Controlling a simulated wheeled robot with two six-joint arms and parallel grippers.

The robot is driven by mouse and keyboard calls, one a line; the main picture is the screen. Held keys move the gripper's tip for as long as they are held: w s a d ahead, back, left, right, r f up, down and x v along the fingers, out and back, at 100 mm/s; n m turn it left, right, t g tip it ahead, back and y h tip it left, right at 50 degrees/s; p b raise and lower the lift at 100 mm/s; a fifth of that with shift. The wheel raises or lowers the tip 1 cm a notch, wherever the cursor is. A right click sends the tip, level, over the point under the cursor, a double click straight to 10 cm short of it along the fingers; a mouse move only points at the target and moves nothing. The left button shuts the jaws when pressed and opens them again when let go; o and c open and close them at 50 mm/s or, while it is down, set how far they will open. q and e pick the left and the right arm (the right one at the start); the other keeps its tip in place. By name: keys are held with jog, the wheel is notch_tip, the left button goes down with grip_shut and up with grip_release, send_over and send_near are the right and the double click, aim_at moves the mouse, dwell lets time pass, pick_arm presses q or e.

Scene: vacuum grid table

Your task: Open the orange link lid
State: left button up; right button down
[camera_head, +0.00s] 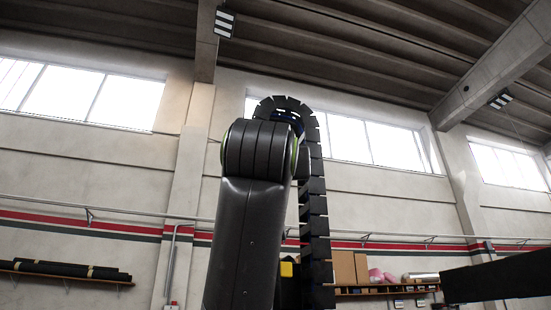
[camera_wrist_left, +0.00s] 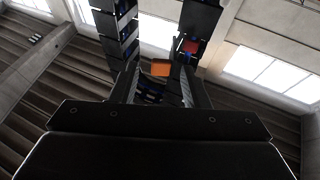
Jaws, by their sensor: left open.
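A black cable chain arches upward in the head view (camera_head: 313,190), partly hidden behind a thick dark arm link. Blue shows inside its curve. In the left wrist view, two black chain runs stand, one on the left (camera_wrist_left: 117,30) and one on the right. The orange link lid (camera_wrist_left: 161,70) shows as a small flat piece between the finger shapes of my left gripper (camera_wrist_left: 160,82). The gripper is open; I cannot tell whether it touches the lid. My left gripper is not visible in the head view, and my right gripper is in neither view.
A dark bar (camera_head: 500,277) enters the head view at the lower right. Shelves with black rolls (camera_head: 65,270) and cardboard boxes (camera_head: 345,267) are on the far wall. No table surface shows. The space beside the chain's upper part looks clear.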

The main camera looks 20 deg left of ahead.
pick_arm(q)
jog(key=p+x, duration=0.1)
jog(key=x, duration=0.2)
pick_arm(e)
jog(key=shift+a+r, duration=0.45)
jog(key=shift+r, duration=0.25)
pick_arm(q)
jog(key=shift+c, duration=0.3)
jog(key=shift+a, duration=0.1)
jog(key=c, duration=0.8)
jog(key=shift+c, duration=0.2)
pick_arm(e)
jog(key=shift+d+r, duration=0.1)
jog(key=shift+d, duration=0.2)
